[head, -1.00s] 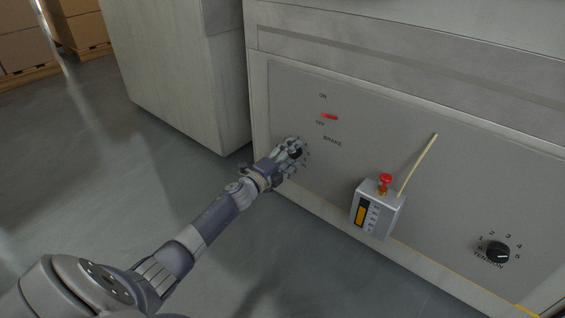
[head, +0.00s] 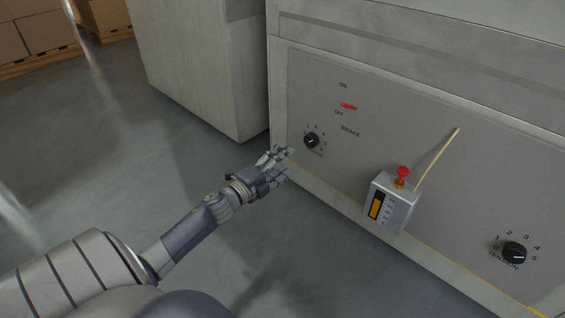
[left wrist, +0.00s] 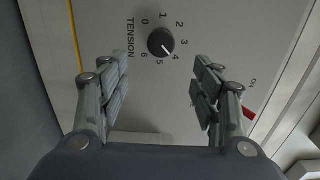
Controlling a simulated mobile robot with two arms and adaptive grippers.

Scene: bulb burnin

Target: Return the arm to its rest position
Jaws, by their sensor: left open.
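My left gripper (head: 280,162) is open and empty in the head view, in front of the grey panel (head: 330,72) and a little below its left knob. That black knob (head: 311,140) is clear of the fingers. In the left wrist view the two fingers stand wide apart, with a black knob (left wrist: 161,42) beyond them on the panel. Its dial is marked TENSION and its white pointer is near 4. My right gripper is out of view.
A red brake switch (head: 348,106) sits above the left knob. A small box (head: 393,204) with a red button and a pale rod sticks out from the panel. A second TENSION knob (head: 514,252) is at the right. A grey cabinet (head: 205,70) stands behind. Open floor lies left.

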